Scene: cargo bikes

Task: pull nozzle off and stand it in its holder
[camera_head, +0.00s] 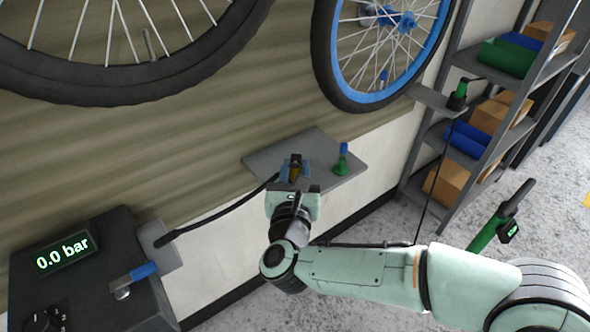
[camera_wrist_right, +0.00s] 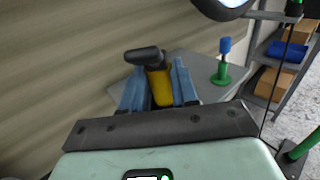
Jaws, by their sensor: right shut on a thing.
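The nozzle has a yellow body and a black head; it shows in the right wrist view (camera_wrist_right: 160,84) and small in the head view (camera_head: 295,170). My right gripper (camera_head: 292,174) is shut on its yellow body, with one blue finger on each side in the wrist view (camera_wrist_right: 159,88). The nozzle is over or in front of a grey wall shelf (camera_head: 262,162); I cannot tell if they touch. A black hose (camera_head: 222,208) runs from near the nozzle to the left. I cannot tell which part is the nozzle's holder. My left gripper is out of view.
A dark box (camera_head: 95,275) reads 0.0 bar and has a blue-handled lever (camera_head: 143,271). A green holder with a blue top (camera_head: 341,165) stands on the shelf. Two wheels (camera_head: 150,85) (camera_head: 335,75) hang above. A storage rack (camera_head: 475,120) stands right.

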